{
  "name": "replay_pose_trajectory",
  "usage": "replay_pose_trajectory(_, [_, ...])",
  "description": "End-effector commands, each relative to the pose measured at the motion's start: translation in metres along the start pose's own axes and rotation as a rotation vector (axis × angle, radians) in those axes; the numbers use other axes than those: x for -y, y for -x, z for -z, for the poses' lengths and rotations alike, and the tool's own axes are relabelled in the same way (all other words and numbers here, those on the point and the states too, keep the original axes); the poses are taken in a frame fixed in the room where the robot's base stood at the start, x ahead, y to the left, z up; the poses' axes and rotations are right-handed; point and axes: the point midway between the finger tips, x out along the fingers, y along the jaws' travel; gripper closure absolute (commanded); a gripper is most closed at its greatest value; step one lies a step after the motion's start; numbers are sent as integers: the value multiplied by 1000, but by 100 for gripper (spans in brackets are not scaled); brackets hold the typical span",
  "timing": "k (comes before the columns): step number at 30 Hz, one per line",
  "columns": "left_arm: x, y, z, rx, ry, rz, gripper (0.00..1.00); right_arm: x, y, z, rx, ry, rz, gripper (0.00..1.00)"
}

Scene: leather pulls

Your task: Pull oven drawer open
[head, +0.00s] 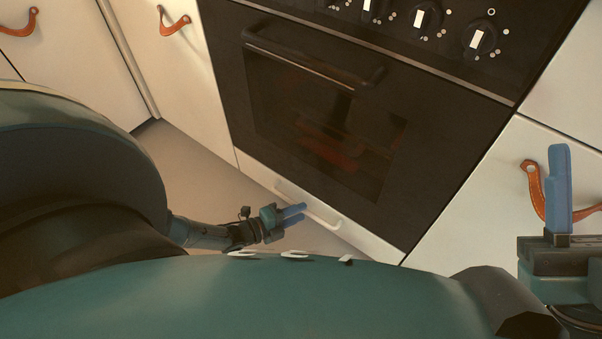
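The oven drawer (257,173) is the pale front panel under the black oven door, low in the head view, and it looks shut. Its white bar handle (323,212) runs along the panel. My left gripper (303,213) is down at this handle. Its two blue fingers show with a narrow gap between them, and the tips overlap the handle in the picture. I cannot tell whether they touch it or straddle it. My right gripper (572,180) is at the right edge, far from the drawer, with one blue finger upright and the rest cut off.
The black oven door (335,125) with its dark bar handle (310,62) is above the drawer, below a row of knobs (426,18). White cabinets with leather pulls (174,22) flank the oven. Bare floor (195,165) lies in front on the left.

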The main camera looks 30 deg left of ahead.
Motion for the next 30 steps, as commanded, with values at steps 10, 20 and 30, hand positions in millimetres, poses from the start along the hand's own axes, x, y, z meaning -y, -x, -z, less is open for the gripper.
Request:
replay_pose_trajectory(10, [0,-16,0,0,0,-1,67,-2,-2,7,-55,34,6,64])
replay_pose_trajectory(20, [0,-16,0,0,0,-1,82,-2,-2,7,-54,34,5,64])
replay_pose_trajectory(30, [0,-16,0,0,0,-1,100,-2,-2,7,-54,34,5,64])
